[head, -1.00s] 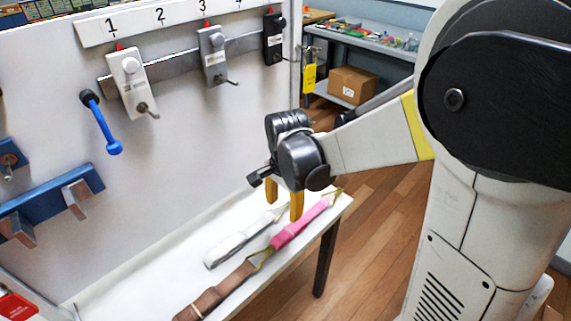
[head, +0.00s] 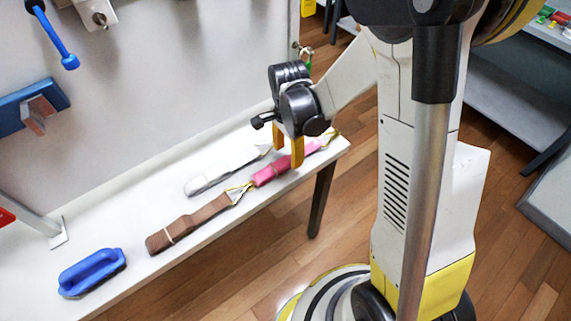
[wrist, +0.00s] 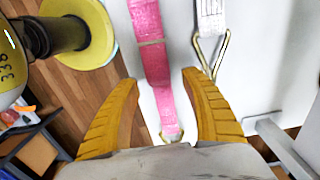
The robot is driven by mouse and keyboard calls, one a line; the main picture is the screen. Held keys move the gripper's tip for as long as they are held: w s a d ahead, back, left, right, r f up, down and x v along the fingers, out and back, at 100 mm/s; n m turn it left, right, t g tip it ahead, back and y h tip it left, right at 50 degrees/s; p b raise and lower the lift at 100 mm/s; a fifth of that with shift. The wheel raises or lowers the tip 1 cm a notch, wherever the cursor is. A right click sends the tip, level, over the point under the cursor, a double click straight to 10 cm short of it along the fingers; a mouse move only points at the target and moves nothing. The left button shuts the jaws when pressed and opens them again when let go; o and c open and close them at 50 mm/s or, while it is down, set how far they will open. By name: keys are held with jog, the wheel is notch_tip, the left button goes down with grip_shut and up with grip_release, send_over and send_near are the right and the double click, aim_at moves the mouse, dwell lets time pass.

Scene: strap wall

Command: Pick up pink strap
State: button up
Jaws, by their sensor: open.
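The pink strap (head: 271,172) lies on the white shelf near its right end in the head view. It is folded long, with a thin band around it and metal hooks at its ends. In the wrist view the pink strap (wrist: 153,58) runs down from the top edge to between my fingers, where a hook shows at its lower end. My gripper (head: 289,158) points down above the strap's right part, fingers apart. In the wrist view my gripper (wrist: 165,95) is open and empty, one yellow finger on each side of the strap. Whether the fingertips touch the shelf I cannot tell.
A white strap (head: 222,172) lies behind the pink one, close to the wall. A brown strap (head: 188,222) lies to its left. A blue handled block (head: 92,272) sits further left. The white shelf (head: 140,205) ends just right of my gripper.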

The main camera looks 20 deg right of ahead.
aim_at(288, 158)
notch_tip(288, 158, down, 4)
jog(key=shift+r+b, duration=0.1)
jog(key=shift+b, duration=0.65)
jog(key=shift+r, duration=0.1)
grip_shut()
